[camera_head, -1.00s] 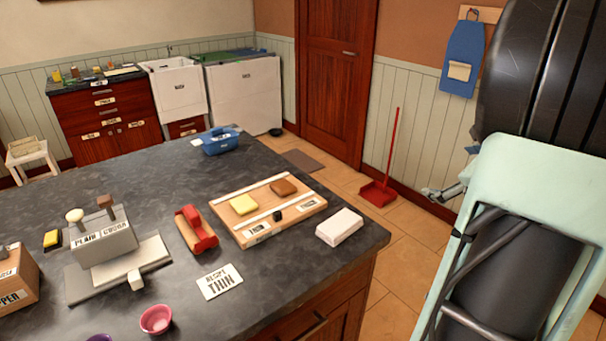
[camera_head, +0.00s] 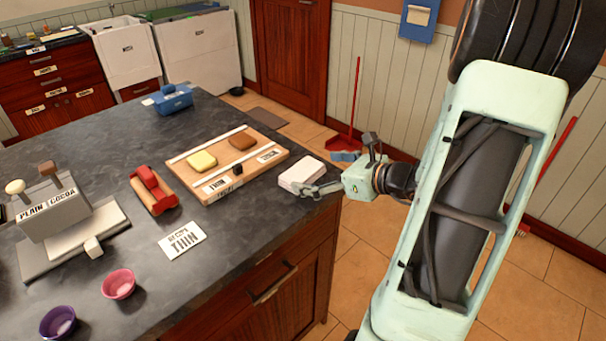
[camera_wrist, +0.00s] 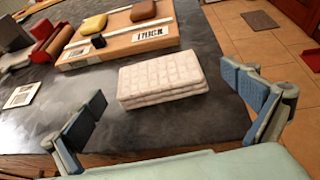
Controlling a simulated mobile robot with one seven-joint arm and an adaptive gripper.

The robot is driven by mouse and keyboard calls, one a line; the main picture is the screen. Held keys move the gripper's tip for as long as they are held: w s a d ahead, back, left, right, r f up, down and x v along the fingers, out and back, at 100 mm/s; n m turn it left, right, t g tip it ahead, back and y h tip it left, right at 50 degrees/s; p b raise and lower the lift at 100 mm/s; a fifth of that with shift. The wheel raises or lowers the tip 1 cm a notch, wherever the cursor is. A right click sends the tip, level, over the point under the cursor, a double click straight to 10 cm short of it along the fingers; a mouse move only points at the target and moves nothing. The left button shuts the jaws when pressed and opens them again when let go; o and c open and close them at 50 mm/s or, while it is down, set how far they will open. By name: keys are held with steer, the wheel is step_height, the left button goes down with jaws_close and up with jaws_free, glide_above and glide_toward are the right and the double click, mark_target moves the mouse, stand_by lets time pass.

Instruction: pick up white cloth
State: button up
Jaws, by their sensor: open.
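The white cloth (camera_head: 301,174) is a folded, quilted stack lying flat near the right corner of the dark countertop. In the wrist view the cloth (camera_wrist: 162,80) lies ahead of my gripper (camera_wrist: 160,104), between the lines of its two blue-padded fingers. My gripper (camera_head: 334,172) is open and empty, at the counter's right edge beside the cloth. In the head view one finger overlaps the cloth's front edge, and I cannot tell whether it touches.
A wooden board (camera_head: 218,190) with a yellow and a brown block sits just left of the cloth. A red roller-like tool (camera_head: 153,190), a "THIN" card (camera_head: 182,240) and two bowls (camera_head: 118,284) are further left. The counter edge drops to the floor at right.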

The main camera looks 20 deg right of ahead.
mark_target(304, 169)
steer(key=x, duration=0.4)
steer(key=shift+a+f, duration=0.15)
steer(key=shift+c, duration=0.4)
steer(key=c, duration=0.8)
